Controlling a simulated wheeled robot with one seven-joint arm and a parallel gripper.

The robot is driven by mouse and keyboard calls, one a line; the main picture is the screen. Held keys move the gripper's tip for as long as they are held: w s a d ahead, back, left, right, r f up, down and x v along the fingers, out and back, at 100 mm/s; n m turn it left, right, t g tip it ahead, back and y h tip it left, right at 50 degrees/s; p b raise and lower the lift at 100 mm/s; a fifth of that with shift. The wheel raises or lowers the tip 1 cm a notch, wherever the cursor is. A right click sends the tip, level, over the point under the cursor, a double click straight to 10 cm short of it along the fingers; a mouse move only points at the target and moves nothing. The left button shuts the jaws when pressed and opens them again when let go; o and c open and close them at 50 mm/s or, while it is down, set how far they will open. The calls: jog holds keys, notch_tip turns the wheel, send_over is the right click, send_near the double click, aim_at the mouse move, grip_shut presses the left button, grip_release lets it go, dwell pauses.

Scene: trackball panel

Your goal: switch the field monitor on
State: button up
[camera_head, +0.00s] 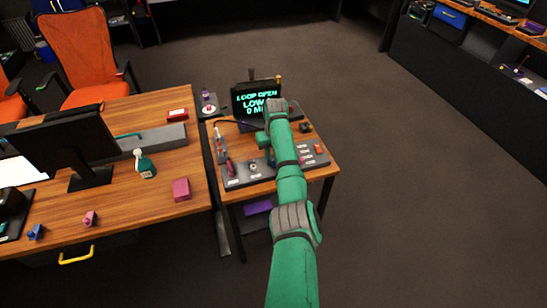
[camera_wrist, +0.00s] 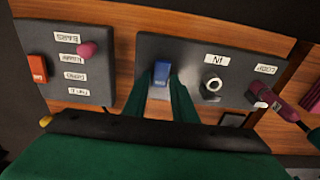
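A small screen (camera_head: 258,100) at the back of the side table is lit, with green text "LOOP OPEN", "LOW" and a partly hidden line. My gripper (camera_wrist: 161,90) is over the control panels in front of it. In the wrist view its two dark green fingers stand apart on either side of a blue switch (camera_wrist: 161,73); I cannot tell whether they touch it. The blue switch sits on a dark panel (camera_wrist: 190,58) with a round metal socket (camera_wrist: 212,84) labelled "IN" and a magenta plug (camera_wrist: 264,92) near "LOOP". In the head view my arm hides the switch.
A second panel (camera_wrist: 60,85) carries an orange rocker (camera_wrist: 38,68), a magenta knob (camera_wrist: 88,50) and several labels. Floor (camera_head: 420,200) at right is clear.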

jog(key=shift+o, duration=0.9)
jog(key=shift+d, duration=0.1)
jog(key=shift+r, duration=0.2)
notch_tip(320, 180, up, 10)
jog(key=s, duration=0.1)
jog(key=shift+r, duration=0.2)
